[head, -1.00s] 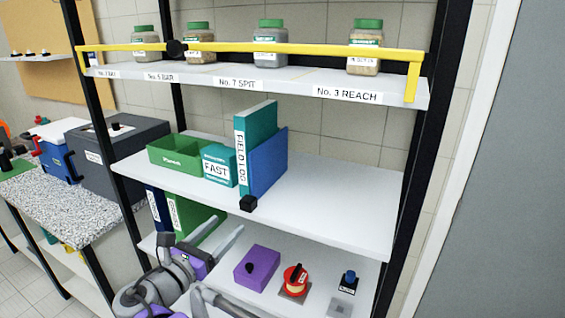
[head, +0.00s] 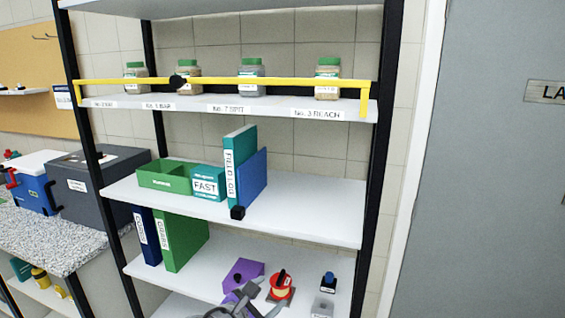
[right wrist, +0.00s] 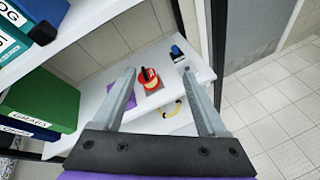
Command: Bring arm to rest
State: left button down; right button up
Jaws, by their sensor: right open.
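My right gripper (head: 262,300) is at the bottom of the head view, low in front of the bottom shelf. In the right wrist view its two grey fingers (right wrist: 160,100) are spread wide apart with nothing between them. Beyond the fingers lie a red round device with a black handle (right wrist: 148,80), a small blue-topped item (right wrist: 177,53) and a purple block (right wrist: 124,103), partly hidden by the left finger. The same red device (head: 281,286) and purple block (head: 243,273) show in the head view. My left gripper is not in view.
The shelf rack's upper board carries several green-lidded jars (head: 328,78) behind a yellow bar (head: 220,84). The middle board has a green box (head: 168,175) and binders (head: 240,165). A dark grey box (head: 105,182) stands on the speckled counter at left. A grey door (head: 500,150) is at right.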

jog(key=s+d+f+m+g+y, duration=0.1)
jog(key=s+d+f+m+g, duration=0.15)
jog(key=d, duration=0.25)
jog(key=s+d+f+m+g, duration=0.1)
jog(key=s+d+f+m, duration=0.2)
jog(key=s+d+m, duration=0.15)
jog(key=s+d+f+m+g+y, duration=0.1)
jog(key=s+d+f+m, duration=0.2)
jog(key=d, duration=0.3)
jog(key=s+d+f+m+g+y, duration=0.1)
jog(key=s+d+f+m+y, duration=0.1)
jog(key=s+f+m, duration=0.2)
jog(key=s+d+f+m+g+y, duration=0.1)
jog(key=s+f+m, duration=0.4)
jog(key=s+m, duration=0.5)
jog(key=shift+s+d+f+m+y, duration=0.2)
jog(key=shift+d+m+y, duration=0.4)
jog(key=shift+d, duration=0.55)
